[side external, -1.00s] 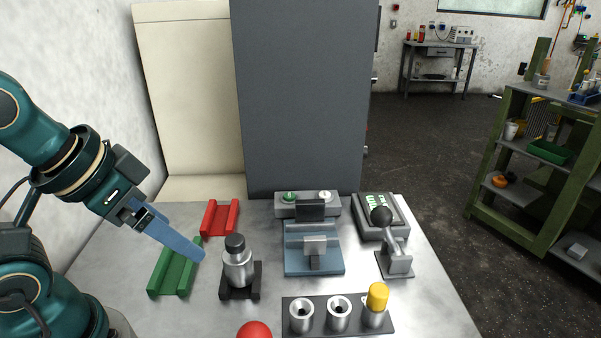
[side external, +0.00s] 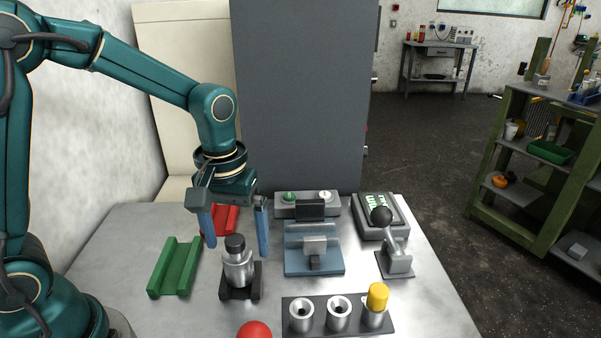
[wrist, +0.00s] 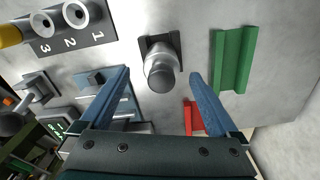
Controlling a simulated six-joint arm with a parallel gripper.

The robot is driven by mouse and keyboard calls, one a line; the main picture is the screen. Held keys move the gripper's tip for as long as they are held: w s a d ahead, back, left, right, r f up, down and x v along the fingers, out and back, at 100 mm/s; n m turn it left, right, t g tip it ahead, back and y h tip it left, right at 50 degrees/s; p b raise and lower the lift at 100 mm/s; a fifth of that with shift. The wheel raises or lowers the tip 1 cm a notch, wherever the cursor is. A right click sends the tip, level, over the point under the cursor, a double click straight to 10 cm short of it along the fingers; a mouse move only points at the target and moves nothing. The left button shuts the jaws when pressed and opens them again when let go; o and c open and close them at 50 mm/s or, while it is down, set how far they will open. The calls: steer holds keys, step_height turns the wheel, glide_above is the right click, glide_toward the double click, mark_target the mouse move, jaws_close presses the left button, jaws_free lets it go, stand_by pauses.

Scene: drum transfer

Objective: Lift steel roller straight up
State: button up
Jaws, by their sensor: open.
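The steel roller (side external: 238,265) is a short silver cylinder with a black knob on top. It rests in a dark cradle (side external: 240,291) on the metal table. In the wrist view the roller (wrist: 161,71) shows ahead of the fingers, near the middle of the gap. My gripper (side external: 233,248) points down with its two blue fingers spread wide and nothing between them. In the side view the fingertips are near the height of the roller's knob and appear behind it. The fingers also show in the wrist view (wrist: 157,76).
A green channel (side external: 176,267) lies left of the roller and a red channel (side external: 229,220) behind it. A blue fixture (side external: 314,258), a black-knobbed lever (side external: 396,262) and a numbered rack (side external: 320,330) stand right. A red ball (side external: 254,331) is at the front.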

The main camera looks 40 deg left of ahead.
mark_target(239, 263)
steer(key=shift+s+f, duration=0.15)
steer(key=shift+f, duration=2.65)
steer(key=shift+c, duration=0.3)
jaws_close()
